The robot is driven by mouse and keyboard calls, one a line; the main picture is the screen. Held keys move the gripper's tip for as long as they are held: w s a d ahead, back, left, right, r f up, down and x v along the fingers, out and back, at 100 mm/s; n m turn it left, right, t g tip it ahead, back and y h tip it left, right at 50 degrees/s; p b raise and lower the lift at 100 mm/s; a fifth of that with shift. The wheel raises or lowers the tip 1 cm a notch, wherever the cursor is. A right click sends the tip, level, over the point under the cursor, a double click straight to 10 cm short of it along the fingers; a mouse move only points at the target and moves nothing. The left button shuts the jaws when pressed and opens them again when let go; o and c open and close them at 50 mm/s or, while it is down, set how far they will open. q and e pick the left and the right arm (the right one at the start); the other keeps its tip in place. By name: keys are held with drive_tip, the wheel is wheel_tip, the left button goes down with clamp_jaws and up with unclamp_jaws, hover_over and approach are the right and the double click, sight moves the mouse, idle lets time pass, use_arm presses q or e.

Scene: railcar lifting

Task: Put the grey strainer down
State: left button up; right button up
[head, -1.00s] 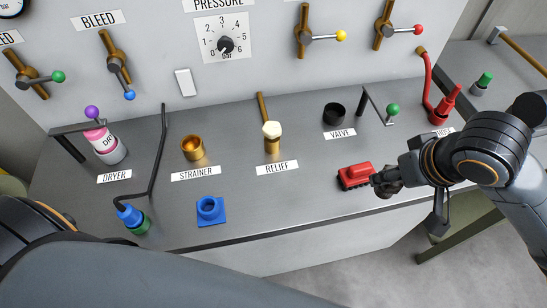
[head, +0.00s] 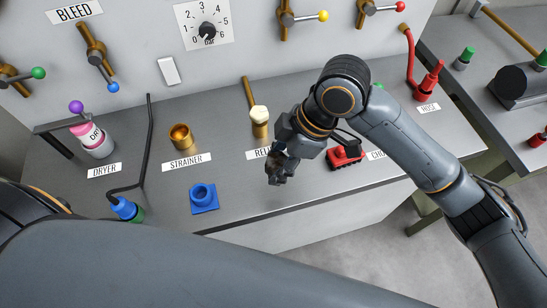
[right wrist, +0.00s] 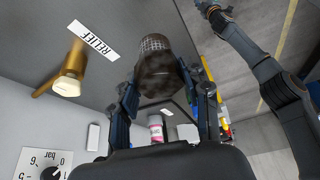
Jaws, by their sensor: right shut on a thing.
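My right gripper (head: 279,168) is shut on the grey strainer, over the bench front in front of the relief fitting. In the right wrist view the strainer (right wrist: 155,72) is a dark grey cylinder with a mesh end, between the two fingers of the gripper (right wrist: 164,92). In the head view the strainer is hard to tell from the dark fingers. The brass strainer cup (head: 181,137) stands open behind its label. A blue square holder with a round socket (head: 203,197) sits at the front, left of the gripper. A left gripper (right wrist: 212,8) shows only partly in the wrist view.
A red block (head: 345,158) is right of the gripper, near the bench front. The brass relief fitting (head: 259,122) stands behind the gripper. A pink-and-white dryer (head: 97,140) and a black bent rod (head: 149,145) are at the left. Bare bench top lies around the blue holder.

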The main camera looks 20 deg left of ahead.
sight(275, 158)
drive_tip(key=w+f, duration=0.1)
drive_tip(key=w+a+f, duration=0.1)
drive_tip(key=f, duration=0.1)
drive_tip(key=w+a+f+p, duration=0.1)
drive_tip(key=f, duration=0.1)
drive_tip(key=shift+w+f, duration=0.1)
drive_tip(key=shift+w, duration=0.2)
wheel_tip(275, 158, down, 2)
drive_tip(key=shift+w+f+p, duration=0.1)
drive_tip(key=shift+p, duration=0.55)
drive_tip(key=shift+f, duration=0.55)
drive_tip(key=shift+f, duration=0.1)
drive_tip(key=o, duration=1.2)
drive_tip(key=shift+c, duration=0.2)
drive_tip(key=b+v, duration=0.2)
drive_tip(key=v, duration=1)
